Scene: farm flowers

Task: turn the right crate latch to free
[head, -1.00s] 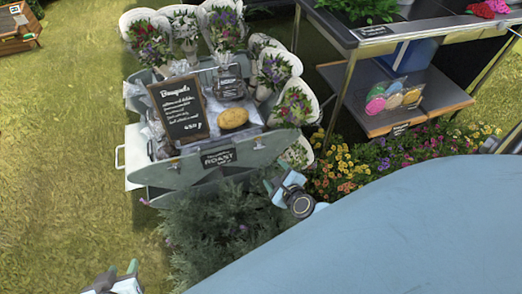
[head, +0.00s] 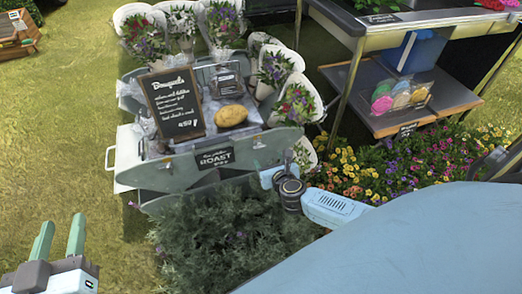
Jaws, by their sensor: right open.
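The grey-green crate (head: 180,205) stands left of the middle, its front panel carrying a black ROAST sign (head: 215,158). A small metal piece, which looks like the right crate latch (head: 258,143), sits on the panel's upper edge; its turn is too small to tell. My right gripper (head: 282,162) is at the panel's right end, right of and below that latch. It is open, its fingers partly hidden by its own wrist, and I cannot tell whether it touches the panel. My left gripper (head: 60,228) is open and empty over the grass at lower left.
A chalkboard (head: 175,104), a yellow potato-like object (head: 230,115) and several bouquets (head: 145,38) stand in or around the crate. A bush (head: 215,235) fills the space before it. Flowers (head: 400,158) and a shelf cart (head: 400,95) are at right.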

